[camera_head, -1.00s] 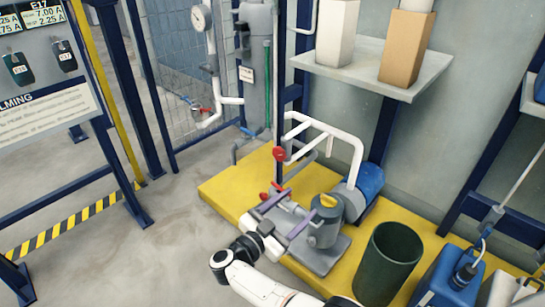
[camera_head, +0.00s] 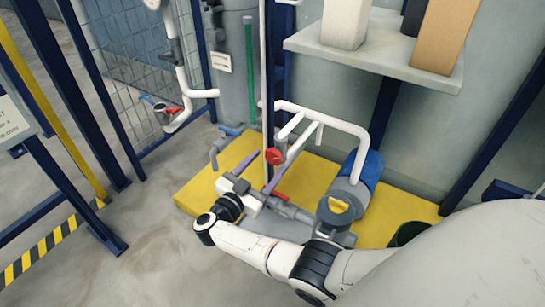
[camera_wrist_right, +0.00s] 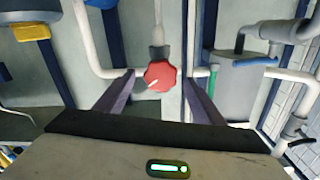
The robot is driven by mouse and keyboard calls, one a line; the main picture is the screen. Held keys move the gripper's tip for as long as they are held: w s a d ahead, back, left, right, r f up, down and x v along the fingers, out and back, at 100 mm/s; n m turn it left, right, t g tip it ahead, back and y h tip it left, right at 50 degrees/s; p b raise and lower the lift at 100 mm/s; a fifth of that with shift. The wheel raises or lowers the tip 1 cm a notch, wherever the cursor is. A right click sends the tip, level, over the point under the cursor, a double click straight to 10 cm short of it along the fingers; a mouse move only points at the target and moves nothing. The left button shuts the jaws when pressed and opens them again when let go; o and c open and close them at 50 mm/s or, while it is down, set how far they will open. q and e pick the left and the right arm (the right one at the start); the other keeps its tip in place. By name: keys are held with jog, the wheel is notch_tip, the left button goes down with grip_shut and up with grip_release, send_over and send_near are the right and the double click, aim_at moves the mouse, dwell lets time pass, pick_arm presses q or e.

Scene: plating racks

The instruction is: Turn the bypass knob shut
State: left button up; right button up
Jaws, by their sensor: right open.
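The red round knob (camera_head: 274,156) sits on a pipe beside the white bent pipework above the yellow platform. In the right wrist view the knob (camera_wrist_right: 160,75) faces me, with a pale mark on its lower left. My right gripper (camera_head: 272,160) is open, with purple fingers pointing up toward the knob. In the wrist view the gripper (camera_wrist_right: 158,79) has one finger on each side of the knob, with gaps visible on both sides. I cannot tell whether the fingertips reach past its face. My left gripper is not in view.
A grey pump with a yellow cap (camera_head: 339,205) and a blue motor (camera_head: 361,172) stand right of the gripper on the yellow platform (camera_head: 405,212). A red-handled valve (camera_head: 173,110) is at the mesh fence. A shelf (camera_head: 375,52) overhangs behind.

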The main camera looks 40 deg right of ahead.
aim_at(272, 158)
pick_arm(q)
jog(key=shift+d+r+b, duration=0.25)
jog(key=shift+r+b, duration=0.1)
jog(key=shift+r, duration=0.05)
pick_arm(e)
jog(key=shift+x, duration=2.15)
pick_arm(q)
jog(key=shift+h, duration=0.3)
pick_arm(e)
jog(key=shift+a, duration=0.1)
jog(key=c, duration=1.1)
jog(key=shift+o, duration=0.2)
jog(key=shift+r+n+p, duration=0.1)
jog(key=shift+n+p, duration=0.2)
jog(key=shift+n, duration=0.1)
jog(key=shift+n+p, duration=0.3)
jog(key=shift+n, duration=0.7)
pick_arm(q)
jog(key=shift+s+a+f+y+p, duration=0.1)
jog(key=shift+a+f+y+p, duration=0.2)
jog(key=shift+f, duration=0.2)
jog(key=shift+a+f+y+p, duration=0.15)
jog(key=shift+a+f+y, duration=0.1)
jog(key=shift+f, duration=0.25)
pick_arm(e)
jog(key=shift+n, duration=1.4)
